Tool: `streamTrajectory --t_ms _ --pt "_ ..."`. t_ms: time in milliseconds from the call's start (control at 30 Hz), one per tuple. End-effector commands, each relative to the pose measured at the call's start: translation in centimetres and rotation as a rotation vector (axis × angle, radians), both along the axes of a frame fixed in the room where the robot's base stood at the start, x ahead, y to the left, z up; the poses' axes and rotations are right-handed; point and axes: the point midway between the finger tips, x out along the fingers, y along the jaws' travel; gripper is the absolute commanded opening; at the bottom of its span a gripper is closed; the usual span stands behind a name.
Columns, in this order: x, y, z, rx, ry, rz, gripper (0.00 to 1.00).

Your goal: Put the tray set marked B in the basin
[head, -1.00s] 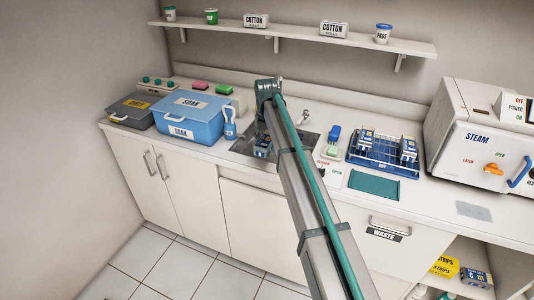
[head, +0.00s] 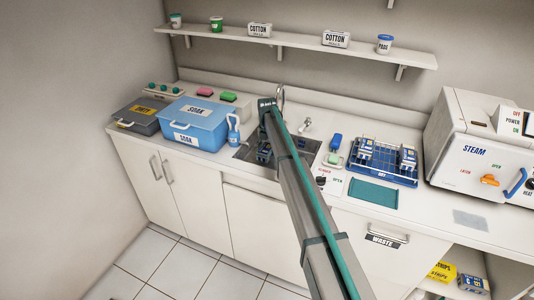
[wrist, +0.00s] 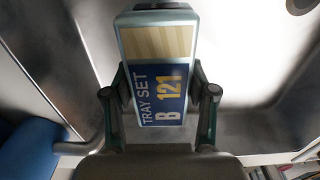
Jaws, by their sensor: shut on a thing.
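The tray set marked B (wrist: 160,75) is a boxy pack with a blue label reading TRAY SET B 121 and a striped tan patch. My gripper (wrist: 163,92) is shut on it, one finger at each side. The metal basin (head: 310,146) is sunk in the counter, and its grey wall also shows around the pack in the wrist view (wrist: 262,55). In the head view the tray set (head: 263,153) appears within the basin opening, below the end of my arm. My arm hides part of the basin. Whether the pack touches the basin floor cannot be told.
A blue SOAK box (head: 190,124) and a spray bottle (head: 233,130) stand left of the basin. A tap (head: 304,126) is behind it. A blue rack (head: 383,165) with similar packs and a teal mat (head: 373,193) lie right. The steam unit (head: 480,150) is far right.

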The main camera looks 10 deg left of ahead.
Motion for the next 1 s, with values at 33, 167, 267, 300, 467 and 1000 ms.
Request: streamTrajectory --t_ms 33,167,267,300,467,1000 --pt "-0.1 0.0 -0.4 -0.001 0.003 0.000 0.10" --pt "-0.1 0.0 -2.1 0.000 0.002 0.000 0.10" --pt "-0.1 0.0 -2.7 0.000 0.000 0.000 0.10" --pt "0.0 0.0 -2.7 0.000 0.000 0.000 0.10" --pt "-0.1 0.0 -2.8 0.000 0.000 0.000 0.10" --pt "-0.1 0.0 -3.1 0.000 0.000 0.000 0.82"
